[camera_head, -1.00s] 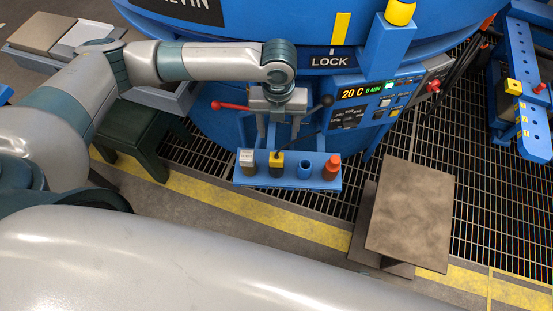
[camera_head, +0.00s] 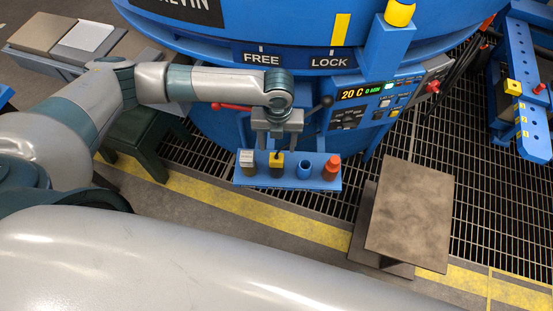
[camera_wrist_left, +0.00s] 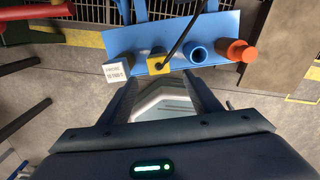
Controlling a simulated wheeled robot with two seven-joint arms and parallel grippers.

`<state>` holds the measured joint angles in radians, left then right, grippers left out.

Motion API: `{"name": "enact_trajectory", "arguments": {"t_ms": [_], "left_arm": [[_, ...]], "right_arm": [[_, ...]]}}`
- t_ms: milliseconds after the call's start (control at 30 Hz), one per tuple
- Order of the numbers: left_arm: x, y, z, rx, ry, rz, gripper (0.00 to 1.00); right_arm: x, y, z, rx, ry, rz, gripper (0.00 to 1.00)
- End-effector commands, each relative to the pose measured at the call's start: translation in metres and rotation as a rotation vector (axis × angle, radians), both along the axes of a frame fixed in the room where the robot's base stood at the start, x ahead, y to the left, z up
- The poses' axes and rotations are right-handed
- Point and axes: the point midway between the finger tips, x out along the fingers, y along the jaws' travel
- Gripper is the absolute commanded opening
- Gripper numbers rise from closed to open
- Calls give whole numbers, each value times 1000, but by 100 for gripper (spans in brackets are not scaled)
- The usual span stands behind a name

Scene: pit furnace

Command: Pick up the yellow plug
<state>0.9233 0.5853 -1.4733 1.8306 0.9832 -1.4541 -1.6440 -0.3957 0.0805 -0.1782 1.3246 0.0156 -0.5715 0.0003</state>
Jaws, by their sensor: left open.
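The yellow plug (camera_head: 277,160) stands upright on a blue shelf (camera_head: 312,183) in front of the furnace, with a black lead rising from its top. In the wrist view the yellow plug (camera_wrist_left: 158,62) is just beyond the fingertips, roughly centred between them. My left gripper (camera_head: 277,145) is open and empty, pointing down just behind and above the plug. In the wrist view its two fingers (camera_wrist_left: 158,82) are spread apart. The plug's lower body is partly hidden in the wrist view. My right gripper is not in view.
On the same shelf are a white labelled block (camera_head: 247,157) to the left, and a blue ring-shaped socket (camera_head: 304,168) and an orange-red plug (camera_head: 332,163) to the right. A red-handled lever (camera_head: 232,107) is behind. A brown plate (camera_head: 410,212) stands at right.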

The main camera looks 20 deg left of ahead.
Motion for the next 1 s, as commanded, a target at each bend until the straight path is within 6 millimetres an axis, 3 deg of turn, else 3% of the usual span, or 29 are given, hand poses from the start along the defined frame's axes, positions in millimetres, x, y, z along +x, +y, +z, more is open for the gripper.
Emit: {"name": "enact_trajectory", "arguments": {"t_ms": [100,300,767,1000], "left_arm": [[-1,0,-21,1,2,3,58],[0,0,-42,1,0,1,58],[0,0,-47,0,0,1,58],[2,3,-70,2,0,2,58]], "right_arm": [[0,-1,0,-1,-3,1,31],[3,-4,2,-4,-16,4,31],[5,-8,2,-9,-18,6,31],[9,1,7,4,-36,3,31]]}}
